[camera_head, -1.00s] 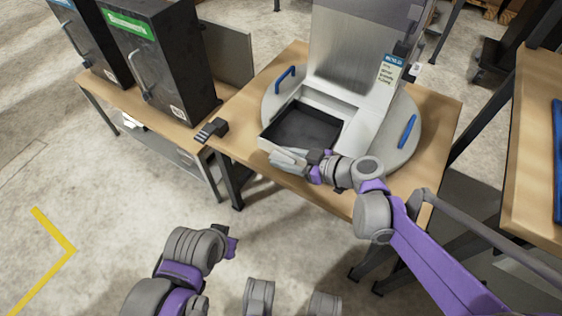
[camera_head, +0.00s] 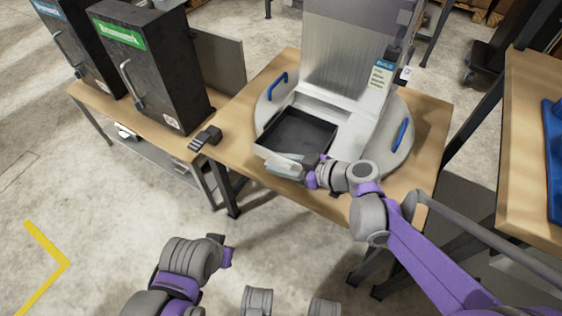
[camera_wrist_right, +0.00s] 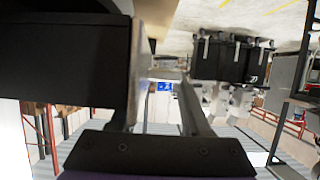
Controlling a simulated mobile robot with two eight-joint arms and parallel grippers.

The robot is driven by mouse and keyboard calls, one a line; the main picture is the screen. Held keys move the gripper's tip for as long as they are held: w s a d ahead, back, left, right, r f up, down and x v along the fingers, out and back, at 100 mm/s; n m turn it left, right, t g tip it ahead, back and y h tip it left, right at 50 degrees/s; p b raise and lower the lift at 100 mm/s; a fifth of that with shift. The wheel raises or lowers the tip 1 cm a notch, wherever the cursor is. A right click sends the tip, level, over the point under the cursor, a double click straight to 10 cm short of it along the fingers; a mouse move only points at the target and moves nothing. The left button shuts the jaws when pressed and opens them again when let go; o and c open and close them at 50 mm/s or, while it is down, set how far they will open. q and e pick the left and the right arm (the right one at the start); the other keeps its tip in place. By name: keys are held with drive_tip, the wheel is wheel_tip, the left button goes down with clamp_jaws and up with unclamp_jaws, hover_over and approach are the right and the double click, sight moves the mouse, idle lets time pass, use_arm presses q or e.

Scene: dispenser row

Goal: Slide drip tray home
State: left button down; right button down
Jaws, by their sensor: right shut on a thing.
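The drip tray (camera_head: 298,133) is a black, shallow square tray with a pale rim, at the base of the grey metal dispenser (camera_head: 345,55). It sits at the front of a round grey plate (camera_head: 385,160), its front edge near the plate's front. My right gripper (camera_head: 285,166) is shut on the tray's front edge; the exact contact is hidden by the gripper. In the right wrist view a large dark body (camera_wrist_right: 65,70), probably the tray, fills the left beside the fingers. My left arm is low at the left; its gripper (camera_head: 226,250) is mostly hidden.
The plate has blue handles (camera_head: 277,85) at left and right and stands on a wooden table (camera_head: 240,118). A small dark block (camera_head: 206,138) is at the table's left. Black dispensers (camera_head: 150,70) stand further left. A blue item (camera_head: 553,155) lies on the right table.

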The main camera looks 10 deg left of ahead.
drive_tip(key=shift+w, duration=0.1)
drive_tip(key=shift+w+d, duration=0.35)
drive_tip(key=shift+w, duration=0.45)
drive_tip(key=shift+w+d, duration=0.3)
drive_tip(key=shift+w, duration=0.55)
drive_tip(key=shift+w+d, duration=0.35)
drive_tip(key=shift+w, duration=0.45)
drive_tip(key=shift+c, duration=1.4)
unclamp_jaws()
drive_tip(key=shift+d, duration=0.1)
drive_tip(key=p+v, duration=0.2)
drive_tip(key=v, duration=0.8)
drive_tip(key=shift+s+d+r+p, duration=0.1)
drive_tip(key=shift+d+r+p, duration=0.05)
drive_tip(key=shift+d+p, duration=0.2)
drive_tip(key=shift+a, duration=0.1)
